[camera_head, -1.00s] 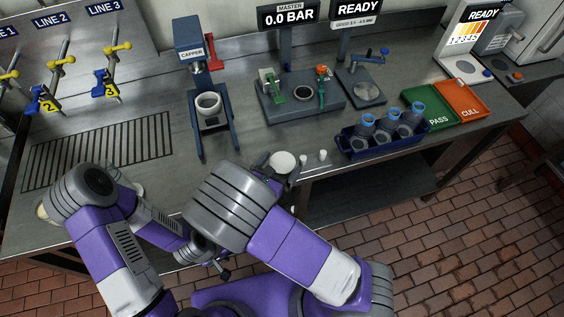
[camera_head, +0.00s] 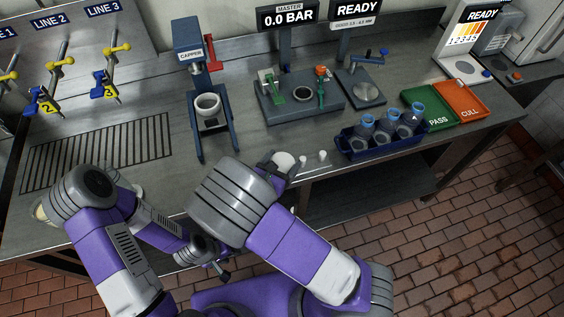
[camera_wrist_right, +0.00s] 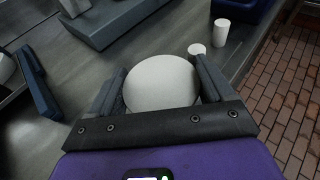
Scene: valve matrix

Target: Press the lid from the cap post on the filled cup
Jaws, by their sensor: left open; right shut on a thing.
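My right gripper (camera_wrist_right: 162,90) is shut on a round white lid (camera_wrist_right: 162,82), seen from above between its two fingers. In the head view the lid (camera_head: 285,160) is near the bench's front edge. Whether a post is still under it is hidden. A white cup-like ring (camera_head: 207,104) sits in the blue capper (camera_head: 190,55), left of and behind the lid. I cannot tell what is in it. My left gripper (camera_head: 221,268) is open and empty in front of the bench edge, partly behind my right arm.
Two small white posts (camera_head: 305,158) (camera_head: 323,155) stand just right of the lid. A blue rack (camera_head: 385,143) of bottles is further right, then green PASS (camera_head: 428,105) and orange CULL (camera_head: 465,98) trays. A clamp fixture (camera_head: 300,98) is behind. Bench between lid and capper is clear.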

